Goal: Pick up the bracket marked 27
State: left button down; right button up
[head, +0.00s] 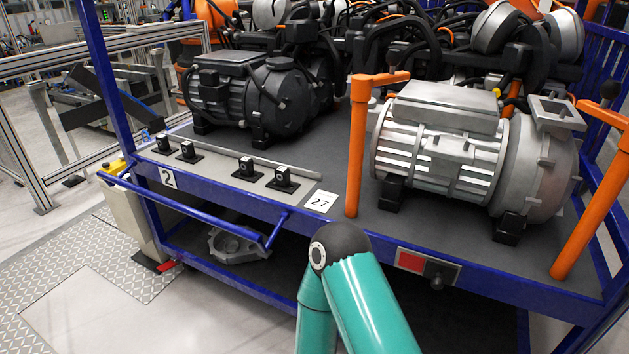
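A white card marked 27 (320,201) lies on the dark top of the blue cart near its front edge. Just left of it stands a small black bracket (283,180) with a round light spot on its face and a flat base. Another like it (247,170) stands to its left. Two more small black brackets, one at the far left (162,145) and one beside it (188,153), are near the cart's left corner. I cannot read a number on any bracket itself. Neither of my grippers shows; only teal arm links appear at the bottom middle.
A grey bar (244,156) lies behind the brackets. A dark motor (250,95) and a silver motor (470,150) stand on the cart. Orange posts (357,150) rise at the right. A blue handle rail (200,214) runs along the front left. A 2 label (168,178) marks the edge.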

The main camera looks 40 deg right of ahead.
aim_at(283, 183)
jog(key=z, duration=0.6)
jog(key=i, duration=1)
